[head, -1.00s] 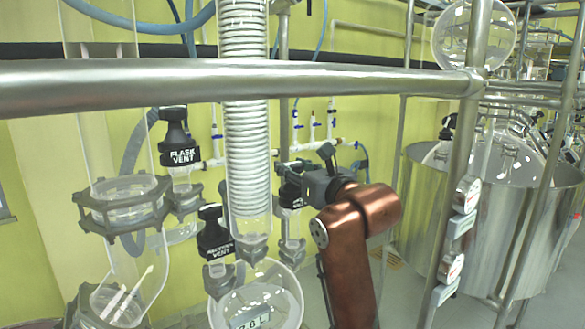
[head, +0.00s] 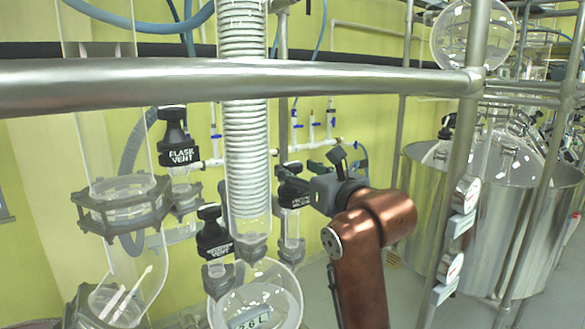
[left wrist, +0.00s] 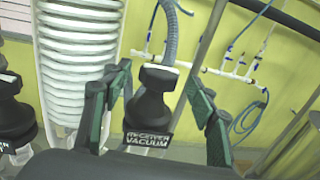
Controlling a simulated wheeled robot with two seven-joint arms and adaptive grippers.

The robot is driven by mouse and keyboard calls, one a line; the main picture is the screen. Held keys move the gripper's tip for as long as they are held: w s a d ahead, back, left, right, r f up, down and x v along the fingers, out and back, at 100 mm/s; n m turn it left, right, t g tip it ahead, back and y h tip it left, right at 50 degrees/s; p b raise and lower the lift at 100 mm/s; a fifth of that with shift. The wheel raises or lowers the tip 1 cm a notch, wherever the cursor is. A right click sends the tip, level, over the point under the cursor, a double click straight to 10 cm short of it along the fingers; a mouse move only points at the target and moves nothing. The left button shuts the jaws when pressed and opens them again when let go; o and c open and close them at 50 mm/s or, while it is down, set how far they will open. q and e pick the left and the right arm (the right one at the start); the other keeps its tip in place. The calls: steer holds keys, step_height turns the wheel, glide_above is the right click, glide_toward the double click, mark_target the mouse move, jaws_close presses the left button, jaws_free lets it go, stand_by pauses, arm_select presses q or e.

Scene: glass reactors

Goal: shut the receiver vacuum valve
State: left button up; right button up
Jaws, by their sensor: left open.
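The receiver vacuum valve (left wrist: 150,110) is a black handle with a white-lettered label, centred in the left wrist view. In the head view the valve (head: 291,188) stands right of the coiled glass column, partly hidden by my gripper. My left gripper (left wrist: 157,92) is open in the left wrist view, one green-padded finger on each side of the valve handle. The fingers look apart from it, with nothing held. In the head view my left gripper (head: 322,188) is just right of the valve. My right gripper is not in view.
The flask vent valve (head: 176,140) and another black vent valve (head: 213,235) stand to the left. A metal rail (head: 240,78) crosses in front. A round glass vessel (head: 262,295) with a display is below. A steel tank (head: 500,220) stands at the right.

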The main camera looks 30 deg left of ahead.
arm_select(q)
steer(key=v, duration=0.9)
